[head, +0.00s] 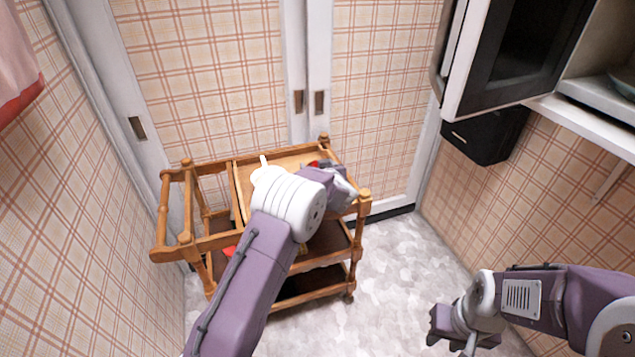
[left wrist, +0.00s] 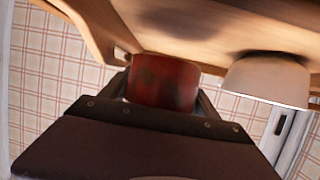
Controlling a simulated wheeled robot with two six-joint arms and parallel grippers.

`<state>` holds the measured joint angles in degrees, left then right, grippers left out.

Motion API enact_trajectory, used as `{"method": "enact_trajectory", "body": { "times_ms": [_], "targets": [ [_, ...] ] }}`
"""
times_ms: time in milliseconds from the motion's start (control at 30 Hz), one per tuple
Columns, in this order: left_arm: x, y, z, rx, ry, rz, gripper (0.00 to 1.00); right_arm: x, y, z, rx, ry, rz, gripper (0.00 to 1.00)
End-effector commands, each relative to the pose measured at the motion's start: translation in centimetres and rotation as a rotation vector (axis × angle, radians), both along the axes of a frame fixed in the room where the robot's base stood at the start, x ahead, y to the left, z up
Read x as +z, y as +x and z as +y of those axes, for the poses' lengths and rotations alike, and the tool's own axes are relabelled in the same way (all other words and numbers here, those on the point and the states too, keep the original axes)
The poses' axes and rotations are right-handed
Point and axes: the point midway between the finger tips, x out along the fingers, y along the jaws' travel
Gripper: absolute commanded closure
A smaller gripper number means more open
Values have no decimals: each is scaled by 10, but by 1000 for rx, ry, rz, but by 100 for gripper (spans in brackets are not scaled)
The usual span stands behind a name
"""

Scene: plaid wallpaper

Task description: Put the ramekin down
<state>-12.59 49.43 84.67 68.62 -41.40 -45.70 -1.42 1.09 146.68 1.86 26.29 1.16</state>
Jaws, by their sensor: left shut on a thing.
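The red ramekin (left wrist: 165,83) is between the fingers of my left gripper in the left wrist view. A small part of it shows red in the head view (head: 313,164), at the top of the wooden trolley. My left gripper (head: 335,170) is shut on the ramekin, over the right part of the trolley top (head: 285,162). The ramekin is close to the wooden surface; I cannot tell if it touches. My left arm hides much of the trolley top. My right gripper (head: 455,334) is low at the right, over the floor, away from the trolley; its jaw opening is unclear.
A white bowl-like item (left wrist: 265,80) is beside the ramekin in the left wrist view. The trolley has raised corner posts (head: 364,196) and lower shelves with red items (head: 229,251). The floor (head: 400,260) right of the trolley is clear.

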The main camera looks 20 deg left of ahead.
Motion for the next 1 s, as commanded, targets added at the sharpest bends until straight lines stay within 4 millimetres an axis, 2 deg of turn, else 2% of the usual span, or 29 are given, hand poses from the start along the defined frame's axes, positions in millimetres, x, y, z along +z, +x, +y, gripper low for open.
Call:
{"method": "enact_trajectory", "body": {
  "times_ms": [67, 300, 667, 700, 1000],
  "targets": [
    [-2, 0, 0, 0, 0, 0, 77, -1, 0, 0, 0, 0, 0, 65],
    [-43, 0, -1, 0, 0, 1, 77, -30, 0, 0, 0, 0, 0, 65],
    [-43, 0, -1, 0, -1, 0, 77, -26, 0, 0, 0, 0, 0, 65],
    [-42, 0, -1, 0, -1, 0, 20, -26, 0, 0, 0, 0, 0, 65],
    [-42, 0, -1, 0, -1, 0, 20, -26, 0, 0, 0, 0, 0, 65]
  ]
}}
